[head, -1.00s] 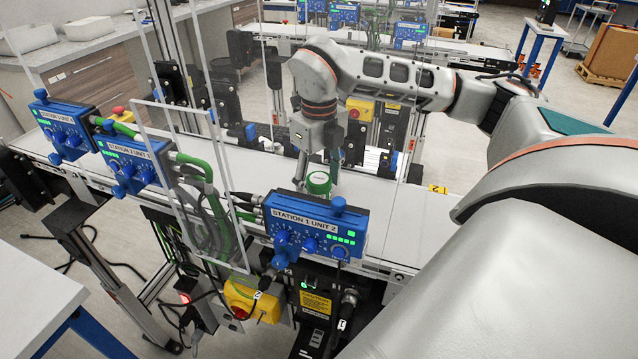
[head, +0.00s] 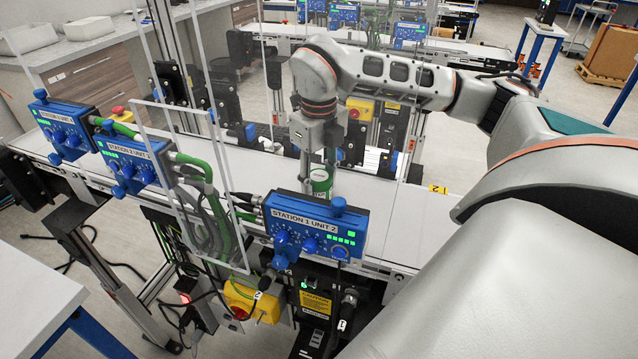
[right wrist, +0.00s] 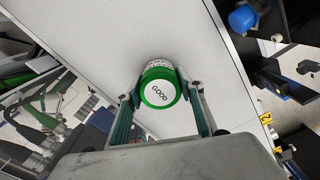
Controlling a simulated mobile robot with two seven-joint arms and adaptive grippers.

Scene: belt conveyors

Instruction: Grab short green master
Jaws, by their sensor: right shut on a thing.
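The short green master (head: 320,181) is a small green cylinder with a white label band and a white top, seen in the head view on or just above the white conveyor belt. In the right wrist view the green master (right wrist: 160,88) shows its top, marked "GOOD". My right gripper (head: 322,172) comes down over it from above, and its two fingers (right wrist: 160,92) press on its two sides. Whether its base touches the belt I cannot tell. My left gripper is not in view.
A blue "STATION 1 UNIT 2" control box (head: 313,228) stands at the belt's front edge, close to my right gripper. Clear panels (head: 195,185) rise to the left. More blue boxes (head: 130,163) line the belt's left part. The white belt (head: 405,212) is clear to the right.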

